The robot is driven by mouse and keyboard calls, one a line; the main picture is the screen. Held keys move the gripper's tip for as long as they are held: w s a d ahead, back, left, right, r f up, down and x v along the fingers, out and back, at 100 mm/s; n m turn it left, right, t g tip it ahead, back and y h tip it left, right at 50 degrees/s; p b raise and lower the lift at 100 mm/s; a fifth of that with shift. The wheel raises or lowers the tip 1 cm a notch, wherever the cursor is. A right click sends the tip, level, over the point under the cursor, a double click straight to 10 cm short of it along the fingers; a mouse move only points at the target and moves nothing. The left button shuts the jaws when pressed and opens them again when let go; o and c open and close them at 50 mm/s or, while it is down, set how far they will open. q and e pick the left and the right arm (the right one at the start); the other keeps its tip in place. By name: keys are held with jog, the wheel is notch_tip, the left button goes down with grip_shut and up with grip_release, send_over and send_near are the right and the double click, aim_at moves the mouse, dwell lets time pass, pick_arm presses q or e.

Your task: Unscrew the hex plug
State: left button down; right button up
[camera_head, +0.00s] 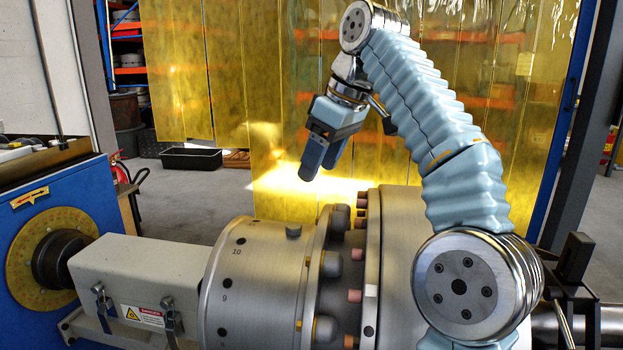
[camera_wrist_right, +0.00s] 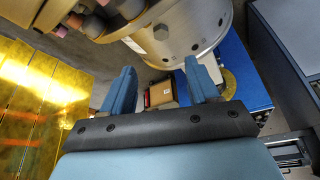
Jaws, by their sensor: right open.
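The grey rotor drum (camera_head: 262,285) has numbered dark holes around its rim. A small dark grey plug (camera_head: 293,231) stands up from the top of the drum; its hex shape is too small to make out. What looks like the same plug (camera_wrist_right: 161,32) shows on the drum in the right wrist view, beyond the fingertips. My right gripper (camera_head: 320,168) is open and empty, with its blue fingers pointing down above and behind the drum, apart from the plug. Its two spread fingers also show in the right wrist view (camera_wrist_right: 162,75). My left gripper is not in view.
A ring of bolts and pinkish studs (camera_head: 355,296) sits right of the drum beside a large flange (camera_head: 373,270). A blue machine (camera_head: 85,215) with a yellow dial and a grey housing (camera_head: 150,275) stands left. Yellow strip curtains (camera_head: 230,80) hang behind.

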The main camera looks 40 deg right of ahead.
aim_at(294, 226)
jog(key=x, duration=1.3)
jog(key=shift+a, duration=0.15)
grip_shut()
jog(key=n, duration=0.2)
jog(key=n+y, duration=0.1)
jog(key=n, duration=0.1)
jog(key=shift+w+d+g+y, duration=0.15)
jog(key=shift+d+g+y, duration=0.05)
jog(key=shift+g+y, duration=0.1)
jog(key=n+g+y, duration=0.1)
jog(key=n, duration=0.2)
jog(key=shift+n, duration=0.4)
jog(key=n, duration=0.2)
jog(key=shift+d+n+g+y, duration=0.1)
jog(key=shift+n+g+y, duration=0.2)
jog(key=shift+g, duration=0.1)
jog(key=shift+w, duration=0.1)
jog(key=shift+n+g, duration=0.4)
jog(key=shift+n, duration=0.7)
